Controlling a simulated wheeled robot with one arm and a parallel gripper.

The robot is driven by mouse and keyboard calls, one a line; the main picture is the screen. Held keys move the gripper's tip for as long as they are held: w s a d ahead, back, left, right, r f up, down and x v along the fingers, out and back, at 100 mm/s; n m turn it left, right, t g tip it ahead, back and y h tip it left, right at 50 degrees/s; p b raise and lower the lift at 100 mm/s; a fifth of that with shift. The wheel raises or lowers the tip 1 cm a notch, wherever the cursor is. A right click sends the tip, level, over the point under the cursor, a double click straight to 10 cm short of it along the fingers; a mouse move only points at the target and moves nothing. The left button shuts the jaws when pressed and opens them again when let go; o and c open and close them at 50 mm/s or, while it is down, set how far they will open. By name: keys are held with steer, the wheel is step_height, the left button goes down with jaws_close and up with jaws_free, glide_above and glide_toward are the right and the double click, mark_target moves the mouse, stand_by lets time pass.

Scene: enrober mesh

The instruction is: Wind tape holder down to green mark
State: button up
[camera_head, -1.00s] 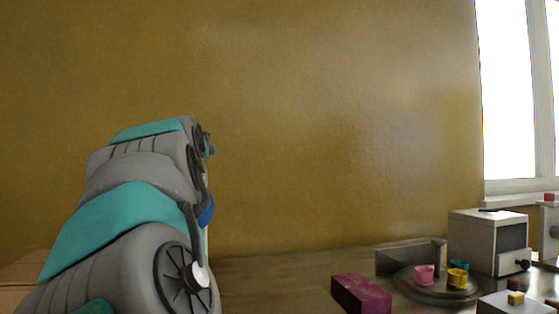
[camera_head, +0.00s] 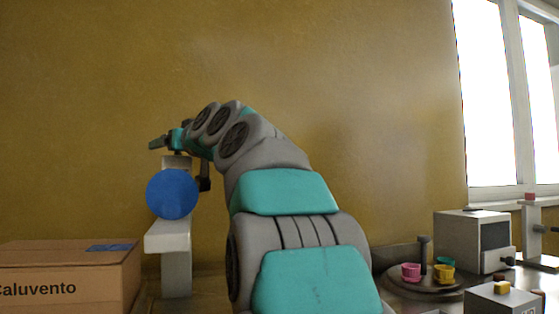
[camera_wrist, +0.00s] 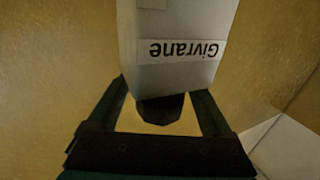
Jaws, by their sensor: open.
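A pale stand (camera_head: 176,240) with a large blue disc (camera_head: 172,194) on its front stands left of my arm in the head view. I cannot tell whether the disc is the tape. My gripper (camera_head: 160,143) is above the disc at the stand's top, partly hidden by my wrist. In the wrist view, my open gripper (camera_wrist: 160,98) has its fingers on either side of a dark knob (camera_wrist: 161,108). The knob sticks out from a white block (camera_wrist: 178,45) labelled "Givrane", upside down. Contact with the knob cannot be told. No green mark shows.
A cardboard box (camera_head: 75,275) stands left of the stand. At right are a round tray (camera_head: 420,291) with a pink cup (camera_head: 411,272) and a yellow cup (camera_head: 444,273), a grey box-shaped machine (camera_head: 468,243) and another pale stand (camera_head: 531,225). A yellow wall is behind.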

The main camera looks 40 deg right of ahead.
steer(key=shift+a+n+y+b, duration=0.1)
steer(key=shift+n+y+b, duration=0.35)
steer(key=shift+y, duration=0.25)
